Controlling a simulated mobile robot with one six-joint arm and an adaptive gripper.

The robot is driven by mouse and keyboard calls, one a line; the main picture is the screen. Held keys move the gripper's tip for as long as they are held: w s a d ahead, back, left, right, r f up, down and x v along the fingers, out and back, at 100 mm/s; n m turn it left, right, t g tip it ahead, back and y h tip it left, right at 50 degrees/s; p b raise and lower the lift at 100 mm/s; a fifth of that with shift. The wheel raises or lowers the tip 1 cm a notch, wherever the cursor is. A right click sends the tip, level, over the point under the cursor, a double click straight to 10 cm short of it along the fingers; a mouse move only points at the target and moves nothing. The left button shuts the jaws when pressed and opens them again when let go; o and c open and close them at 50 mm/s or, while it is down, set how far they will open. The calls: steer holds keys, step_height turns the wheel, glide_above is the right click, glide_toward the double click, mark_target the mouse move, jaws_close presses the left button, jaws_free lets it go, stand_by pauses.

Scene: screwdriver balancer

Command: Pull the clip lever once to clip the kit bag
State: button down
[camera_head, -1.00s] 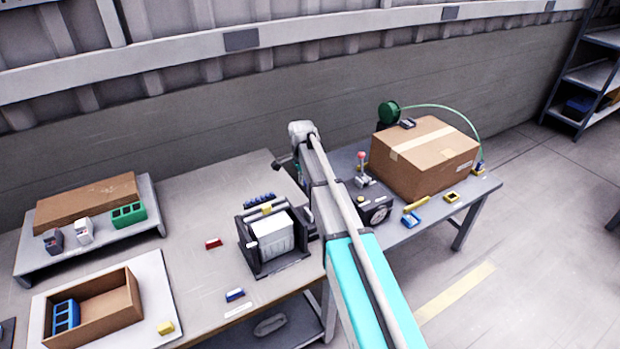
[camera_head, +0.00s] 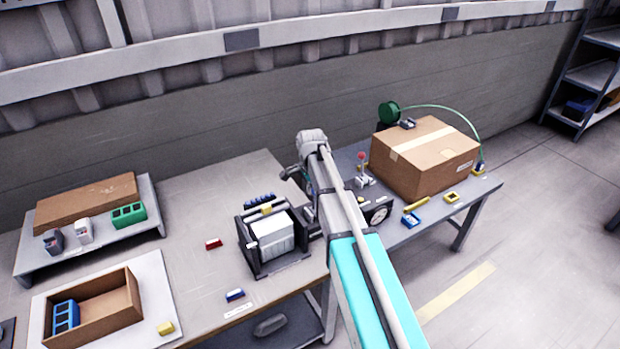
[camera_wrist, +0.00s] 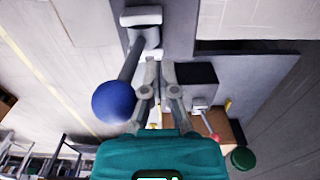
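A lever with a large blue ball knob (camera_wrist: 113,101) stands close on the left in the wrist view, its grey shaft running up to a pale base. It is hidden behind my arm in the head view. A lever with a red ball (camera_head: 361,156) stands beyond my arm, and shows small in the wrist view (camera_wrist: 214,138). No label tells which is the clip lever. A white bag-like block (camera_head: 272,232), perhaps the kit bag, sits in a dark frame. My gripper (camera_wrist: 160,64) is beside the blue knob, apart from it; its fingertips are close together, with any gap unclear.
A cardboard box (camera_head: 425,155) and a black unit with a dial (camera_head: 379,214) stand right of my arm. A raised shelf (camera_head: 150,215) and an open carton (camera_head: 95,312) are at left. Small coloured parts lie around. The table left of the frame is mostly clear.

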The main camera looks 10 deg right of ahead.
steer(key=shift+s+d, duration=0.25)
steer(key=shift+s, duration=0.45)
steer(key=shift+s+d, duration=0.2)
steer(key=shift+s, duration=0.55)
steer(key=shift+s+d, duration=0.25)
steer(key=shift+s, duration=0.45)
steer(key=w+a, duration=0.3)
steer(key=w, duration=0.6)
steer(key=shift+w, duration=0.35)
steer(key=shift+a, duration=0.1)
step_height(320, 180, up, 7)
steer(key=p, duration=0.7)
steer(key=shift+s, duration=0.1)
